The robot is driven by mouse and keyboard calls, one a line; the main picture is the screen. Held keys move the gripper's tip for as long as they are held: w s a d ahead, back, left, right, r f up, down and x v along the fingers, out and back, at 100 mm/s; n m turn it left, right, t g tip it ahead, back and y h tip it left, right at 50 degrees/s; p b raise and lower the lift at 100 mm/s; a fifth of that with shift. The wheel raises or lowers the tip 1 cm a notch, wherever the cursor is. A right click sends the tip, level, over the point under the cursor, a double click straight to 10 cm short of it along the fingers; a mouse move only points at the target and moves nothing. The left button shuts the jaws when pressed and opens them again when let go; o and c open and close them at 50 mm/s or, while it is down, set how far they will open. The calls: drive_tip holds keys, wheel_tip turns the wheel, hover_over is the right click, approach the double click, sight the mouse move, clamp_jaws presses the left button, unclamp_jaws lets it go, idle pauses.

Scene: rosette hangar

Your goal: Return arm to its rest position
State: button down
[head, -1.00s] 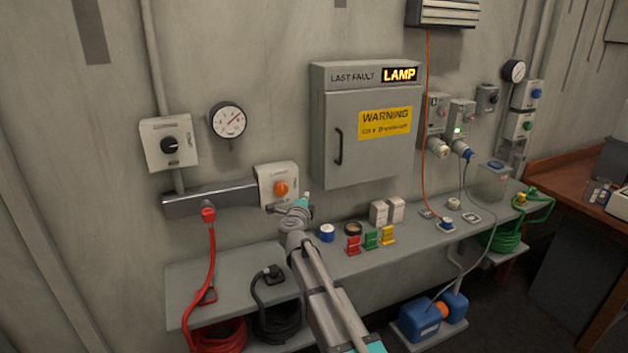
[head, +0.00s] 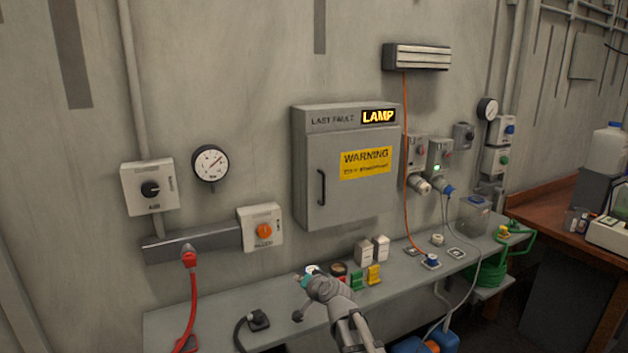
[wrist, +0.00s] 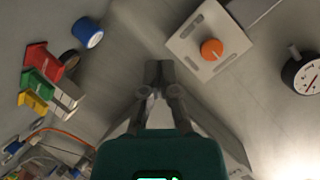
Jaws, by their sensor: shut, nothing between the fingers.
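My gripper (wrist: 158,72) is shut and empty in the wrist view, its dark fingers together in front of the teal body. The end of my arm (head: 322,288) shows low in the head view, in front of the shelf and partly over the blue-and-white cap and the red block. The fingers are hard to make out there. The wrist view shows the orange knob (wrist: 212,49) on its pale plate to the right of the fingertips, apart from them. A blue cap (wrist: 87,32) lies to their left.
The grey shelf (head: 210,310) runs below the fault cabinet (head: 345,185) and carries green (head: 356,281) and yellow (head: 374,275) blocks. A red cable (head: 192,300) hangs at left, a black plug (head: 258,320) lies near it. A wooden desk (head: 560,205) stands at right.

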drive_tip(key=s+d+f+n+g+h, duration=0.1)
drive_tip(key=s+d+f+g+h, duration=0.2)
drive_tip(key=s+d, duration=0.7)
drive_tip(key=s+d+f+n+g+h, duration=0.2)
drive_tip(key=s+d+f+g+h, duration=0.2)
drive_tip(key=s+d+f+g, duration=0.4)
drive_tip(key=s+d, duration=0.3)
drive_tip(key=s, duration=0.3)
drive_tip(key=shift+s+f+g+h, duration=0.25)
drive_tip(key=shift+f+g+h, duration=0.05)
drive_tip(key=shift+f, duration=0.1)
drive_tip(key=shift+d, duration=0.1)
